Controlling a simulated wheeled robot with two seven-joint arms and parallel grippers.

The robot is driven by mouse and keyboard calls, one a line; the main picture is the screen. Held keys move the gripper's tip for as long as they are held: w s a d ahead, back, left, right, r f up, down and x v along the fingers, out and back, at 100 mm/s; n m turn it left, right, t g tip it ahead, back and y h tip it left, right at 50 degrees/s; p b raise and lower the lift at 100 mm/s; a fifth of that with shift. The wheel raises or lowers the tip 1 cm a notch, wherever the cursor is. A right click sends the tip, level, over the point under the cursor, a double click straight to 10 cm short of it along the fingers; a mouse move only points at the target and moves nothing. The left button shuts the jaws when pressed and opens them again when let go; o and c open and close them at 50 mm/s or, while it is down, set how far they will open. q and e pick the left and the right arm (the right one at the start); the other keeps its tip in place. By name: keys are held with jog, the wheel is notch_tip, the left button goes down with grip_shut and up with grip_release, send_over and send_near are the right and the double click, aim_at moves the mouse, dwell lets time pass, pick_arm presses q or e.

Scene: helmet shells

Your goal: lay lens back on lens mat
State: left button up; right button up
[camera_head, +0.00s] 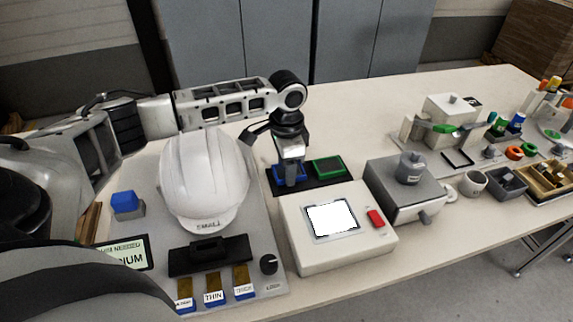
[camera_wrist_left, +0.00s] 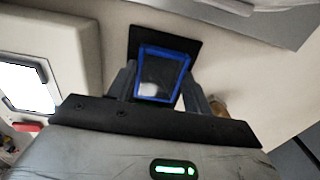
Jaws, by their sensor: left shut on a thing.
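My left gripper (camera_head: 291,178) points down over the black lens mat (camera_head: 326,182), at the mat's left part. It is shut on a blue-framed lens (camera_head: 278,176), which is partly hidden by the fingers in the head view. In the left wrist view the blue-framed lens (camera_wrist_left: 160,75) sits between the two fingers, with the black mat (camera_wrist_left: 183,45) behind it. I cannot tell whether the lens touches the mat or hangs just above it. A green-framed lens (camera_head: 328,167) lies on the mat's right part. My right gripper is not in view.
A white helmet shell (camera_head: 203,180) stands left of the mat, close to my left arm. A white box with a screen and red button (camera_head: 336,235) stands in front of the mat. A grey box (camera_head: 405,190) stands to the right. The table behind the mat is clear.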

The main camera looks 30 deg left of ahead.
pick_arm(q)
jog(key=shift+f, duration=0.5)
jog(key=o, duration=1.1)
jog(key=shift+r, duration=0.1)
notch_tip(320, 180, up, 16)
jog(key=shift+f, duration=0.1)
